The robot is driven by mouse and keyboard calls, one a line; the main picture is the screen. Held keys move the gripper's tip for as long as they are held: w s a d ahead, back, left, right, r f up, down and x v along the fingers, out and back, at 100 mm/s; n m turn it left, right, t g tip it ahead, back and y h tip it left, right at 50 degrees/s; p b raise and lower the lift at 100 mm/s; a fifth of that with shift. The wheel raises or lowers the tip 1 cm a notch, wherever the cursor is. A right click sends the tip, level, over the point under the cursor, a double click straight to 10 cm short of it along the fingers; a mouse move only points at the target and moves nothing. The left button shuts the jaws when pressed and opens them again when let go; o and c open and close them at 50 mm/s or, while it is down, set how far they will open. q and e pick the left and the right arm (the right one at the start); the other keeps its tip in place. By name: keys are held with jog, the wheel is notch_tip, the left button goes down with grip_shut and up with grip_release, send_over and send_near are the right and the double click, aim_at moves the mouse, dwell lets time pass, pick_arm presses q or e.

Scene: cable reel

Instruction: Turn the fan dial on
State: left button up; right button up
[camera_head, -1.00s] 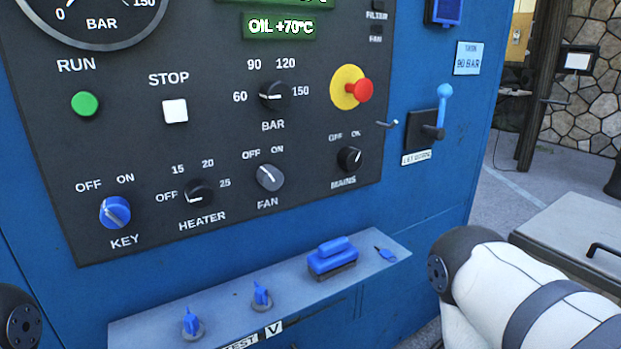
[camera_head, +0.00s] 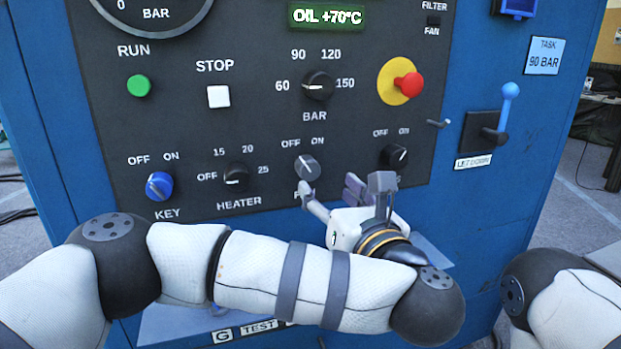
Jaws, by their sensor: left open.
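The fan dial (camera_head: 307,167) is a grey round knob on the dark control panel, below the OFF and ON marks. Its pointer line seems to lean up-left toward OFF. My left gripper (camera_head: 332,196) is open and empty, just below and right of the dial. One finger is close under the dial and covers most of the FAN label; I cannot tell whether it touches. The other finger is farther right, between the fan and mains dials. My right gripper is out of view; only part of my right arm shows at lower right.
The heater dial (camera_head: 236,178) is left of the fan dial, and the mains dial (camera_head: 394,157) is right, near my gripper. The bar dial (camera_head: 318,86) and red emergency button (camera_head: 408,85) are above. The blue key switch (camera_head: 159,186) is far left. A let-down lever (camera_head: 503,115) sticks out right.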

aim_at(310, 172)
pick_arm(q)
jog(key=x, duration=0.7)
jog(key=f+x, duration=0.1)
jog(key=x, duration=0.2)
jog(key=shift+w, duration=0.25)
jog(key=c, duration=1.2)
